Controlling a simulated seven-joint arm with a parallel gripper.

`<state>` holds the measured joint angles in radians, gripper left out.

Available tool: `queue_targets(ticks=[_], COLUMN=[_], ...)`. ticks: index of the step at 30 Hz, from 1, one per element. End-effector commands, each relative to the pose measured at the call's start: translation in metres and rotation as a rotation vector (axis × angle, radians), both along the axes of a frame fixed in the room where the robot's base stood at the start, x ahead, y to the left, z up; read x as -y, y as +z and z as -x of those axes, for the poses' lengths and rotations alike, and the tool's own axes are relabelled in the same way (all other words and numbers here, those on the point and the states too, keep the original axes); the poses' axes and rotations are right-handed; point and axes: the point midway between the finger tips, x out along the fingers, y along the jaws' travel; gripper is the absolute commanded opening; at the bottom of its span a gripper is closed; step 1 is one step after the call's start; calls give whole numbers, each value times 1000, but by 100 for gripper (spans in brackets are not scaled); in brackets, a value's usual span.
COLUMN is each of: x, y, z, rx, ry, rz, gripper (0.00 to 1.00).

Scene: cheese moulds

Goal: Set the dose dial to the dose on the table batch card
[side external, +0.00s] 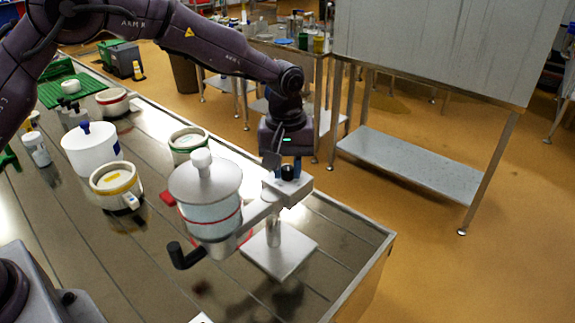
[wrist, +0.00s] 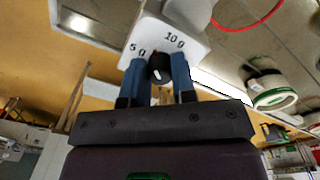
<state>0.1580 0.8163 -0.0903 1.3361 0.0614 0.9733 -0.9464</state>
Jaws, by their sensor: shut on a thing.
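The mark's exact setting is hard to read. My gripper (wrist: 161,70) has its two blue fingers shut on the knob, one on each side. In the side view my gripper (side external: 290,168) reaches down to the knob (side external: 287,173) on the arm of the dosing stand. A white corner (side external: 201,318) at the bottom edge may be the batch card; no writing on it is visible.
A yellow-banded mould (side external: 116,190), a green-banded mould (side external: 188,144) and a white pot (side external: 91,150) stand to the left. The table's right edge is close.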

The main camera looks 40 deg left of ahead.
Motion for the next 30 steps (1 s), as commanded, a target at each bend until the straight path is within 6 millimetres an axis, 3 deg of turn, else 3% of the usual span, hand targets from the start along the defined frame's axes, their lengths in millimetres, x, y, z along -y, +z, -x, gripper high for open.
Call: queue_targets(ticks=[30], x=[-1], y=[2], z=[-1], rx=[4], ry=[-963], rz=[0], gripper=[1])
